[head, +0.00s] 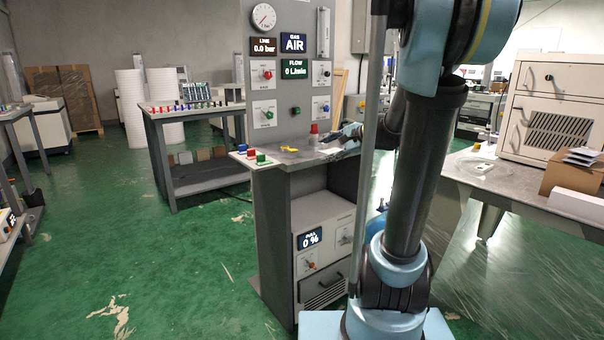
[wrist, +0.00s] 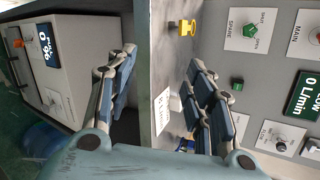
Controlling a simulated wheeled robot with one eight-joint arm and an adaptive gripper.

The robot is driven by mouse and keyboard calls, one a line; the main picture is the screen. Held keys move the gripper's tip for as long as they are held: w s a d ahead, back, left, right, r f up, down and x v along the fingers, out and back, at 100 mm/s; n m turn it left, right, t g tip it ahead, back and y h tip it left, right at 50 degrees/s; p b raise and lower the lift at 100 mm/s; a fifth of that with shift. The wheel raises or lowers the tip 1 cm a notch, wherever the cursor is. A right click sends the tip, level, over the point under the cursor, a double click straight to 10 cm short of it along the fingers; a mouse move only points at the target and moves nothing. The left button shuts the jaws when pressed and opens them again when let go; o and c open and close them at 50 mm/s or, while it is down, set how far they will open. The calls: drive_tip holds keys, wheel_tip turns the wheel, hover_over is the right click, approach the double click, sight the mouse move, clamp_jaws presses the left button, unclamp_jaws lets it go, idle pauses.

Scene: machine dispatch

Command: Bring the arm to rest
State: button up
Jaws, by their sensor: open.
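My arm rises at the right of the head view and bends over to the grey gas station. My gripper (head: 338,137) is low over the right part of the station's shelf (head: 292,160), partly hidden by my own arm. In the wrist view my gripper (wrist: 160,85) has its two blue-grey fingers spread wide apart, with nothing held between them. The shelf edge and a small white label (wrist: 162,108) show between the fingers, beyond them. Whether a finger touches the shelf I cannot tell.
The upright panel (head: 283,88) with gauge, displays and knobs stands behind the shelf. A red-topped piece (head: 314,130) is close to my gripper; a yellow piece (head: 289,149) lies left of it. A side table (head: 470,172) stands right.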

drive_tip(key=s+d+f+n+g+h, duration=0.2)
drive_tip(key=s+f, duration=0.4)
drive_tip(key=s, duration=0.4)
drive_tip(key=s+d+f+n+g+h, duration=0.2)
drive_tip(key=s+d+f+n+h, duration=0.2)
drive_tip(key=s, duration=0.7)
drive_tip(key=s+d+f+n+g+h, duration=0.2)
drive_tip(key=s+f+n, duration=0.4)
drive_tip(key=s+f, duration=0.3)
drive_tip(key=shift+s+d+f+h, duration=0.2)
drive_tip(key=shift+s+d+h, duration=0.3)
drive_tip(key=shift+s+d, duration=0.25)
drive_tip(key=shift+a, duration=0.1)
drive_tip(key=shift+w+f, duration=0.2)
drive_tip(key=shift+w, duration=0.2)
